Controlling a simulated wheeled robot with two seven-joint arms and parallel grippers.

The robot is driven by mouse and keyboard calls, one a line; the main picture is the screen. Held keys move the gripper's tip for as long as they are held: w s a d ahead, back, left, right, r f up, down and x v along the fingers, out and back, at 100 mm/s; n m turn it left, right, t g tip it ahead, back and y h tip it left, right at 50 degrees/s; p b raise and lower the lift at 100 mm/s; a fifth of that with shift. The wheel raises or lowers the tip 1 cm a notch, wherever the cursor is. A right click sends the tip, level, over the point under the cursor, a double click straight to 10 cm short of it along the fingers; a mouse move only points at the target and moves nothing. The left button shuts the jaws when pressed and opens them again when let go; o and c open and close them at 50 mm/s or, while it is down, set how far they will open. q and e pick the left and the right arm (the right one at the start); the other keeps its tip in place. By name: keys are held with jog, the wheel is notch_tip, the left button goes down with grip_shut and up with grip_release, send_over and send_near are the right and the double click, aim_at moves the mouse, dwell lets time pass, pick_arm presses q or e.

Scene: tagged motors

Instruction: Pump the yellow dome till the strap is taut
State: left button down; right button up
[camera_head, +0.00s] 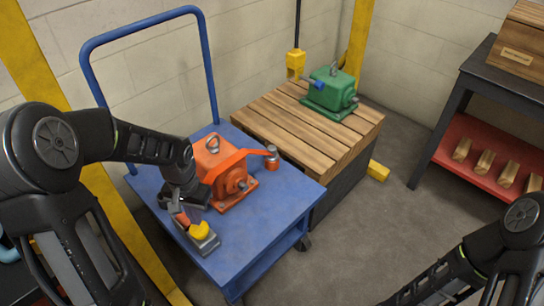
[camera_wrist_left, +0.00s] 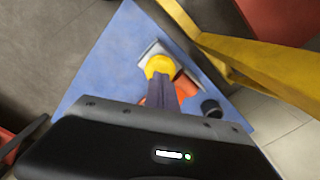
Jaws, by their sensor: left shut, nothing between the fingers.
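The yellow dome (camera_head: 199,230) sits on a small grey metal base (camera_head: 206,244) near the left front of the blue cart. It also shows in the left wrist view (camera_wrist_left: 159,64). My left gripper (camera_head: 177,207) is shut and empty, pointing down just behind the dome. In the left wrist view its fingertips (camera_wrist_left: 160,80) overlap the dome's lower edge; I cannot tell whether they touch it. An orange-red piece (camera_head: 182,219) lies beside the dome, partly hidden by the gripper. I cannot make out a strap or its tension. My right gripper is out of view.
An orange motor (camera_head: 222,170) with a lifting ring and side arm stands on the blue cart (camera_head: 262,221), close by my left gripper. A green motor (camera_head: 329,92) sits on a wooden pallet (camera_head: 282,124). A yellow hook block (camera_head: 295,64) hangs behind. A dark shelf (camera_head: 458,100) stands right.

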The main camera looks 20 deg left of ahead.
pick_arm(q)
jog(key=shift+r, duration=0.1)
notch_tip(320, 180, up, 7)
jog(key=p, duration=0.6)
dwell(0.3)
